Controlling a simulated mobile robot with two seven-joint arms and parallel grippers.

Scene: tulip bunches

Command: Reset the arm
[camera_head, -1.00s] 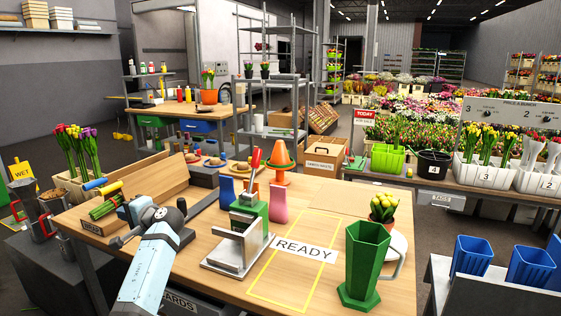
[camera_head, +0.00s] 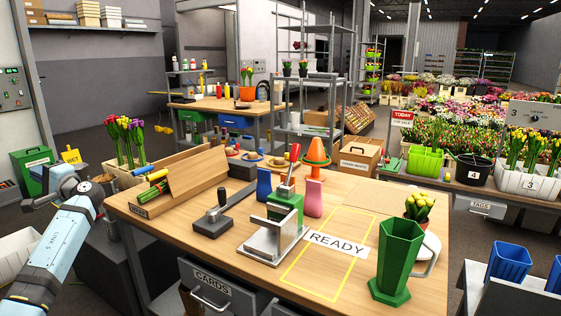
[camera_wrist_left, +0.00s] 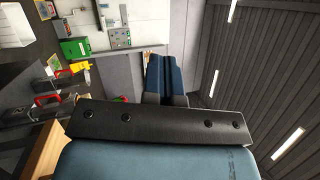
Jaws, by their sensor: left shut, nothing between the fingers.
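My left arm comes in at the far left of the head view, clear of the table's left edge. My left gripper (camera_head: 62,174) is at its end, seen small and partly hidden by the wrist. In the left wrist view the two dark blue fingers (camera_wrist_left: 165,78) lie together, shut and empty, pointing away from the wrist. They touch nothing there. My right arm does not show in either view.
The wooden table (camera_head: 190,245) holds a wooden rack (camera_head: 190,175), a black lever tool (camera_head: 221,218), a metal press (camera_head: 272,240) and a green vase (camera_head: 397,265).

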